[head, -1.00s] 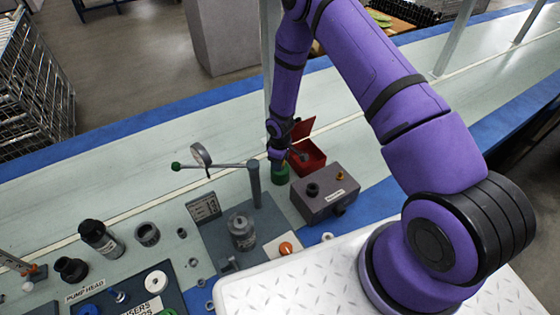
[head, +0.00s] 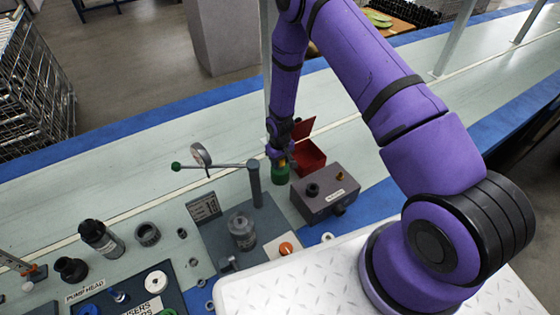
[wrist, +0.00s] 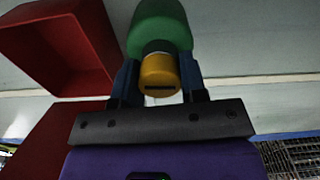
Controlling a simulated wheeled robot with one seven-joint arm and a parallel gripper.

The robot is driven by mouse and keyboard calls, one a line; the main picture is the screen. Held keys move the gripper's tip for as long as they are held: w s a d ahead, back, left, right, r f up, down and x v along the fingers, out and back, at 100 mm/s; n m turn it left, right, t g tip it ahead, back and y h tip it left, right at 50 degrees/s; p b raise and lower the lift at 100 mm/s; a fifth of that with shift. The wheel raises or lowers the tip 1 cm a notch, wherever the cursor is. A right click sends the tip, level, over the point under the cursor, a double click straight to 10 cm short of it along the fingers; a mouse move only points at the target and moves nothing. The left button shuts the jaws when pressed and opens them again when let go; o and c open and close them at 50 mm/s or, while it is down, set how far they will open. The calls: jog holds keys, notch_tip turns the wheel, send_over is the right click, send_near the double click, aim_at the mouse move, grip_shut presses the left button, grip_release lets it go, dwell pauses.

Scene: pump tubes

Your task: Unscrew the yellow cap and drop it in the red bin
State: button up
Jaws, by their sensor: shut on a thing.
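The yellow cap (wrist: 159,76) sits at the end of a green bottle (wrist: 160,28), with a dark neck between them in the wrist view. My gripper (wrist: 159,82) is shut on the yellow cap, with one blue finger on each side. In the head view my gripper (head: 281,160) is directly above the green bottle (head: 280,174), which stands upright on the pale bench. The arm mostly hides the cap there. The red bin (head: 312,160) is open, close to the right of the bottle, and shows at the left in the wrist view (wrist: 70,40).
A grey box (head: 325,195) with knobs stands just right of and in front of the bottle. A vertical post with a green-ended lever (head: 213,165) stands to the left. Several loose parts and a jar (head: 242,232) lie left and front. The bench behind is clear.

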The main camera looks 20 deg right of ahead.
jog(key=n, duration=0.3)
jog(key=shift+n, duration=0.3)
jog(key=shift+n, duration=1.6)
jog(key=shift+n, duration=1.8)
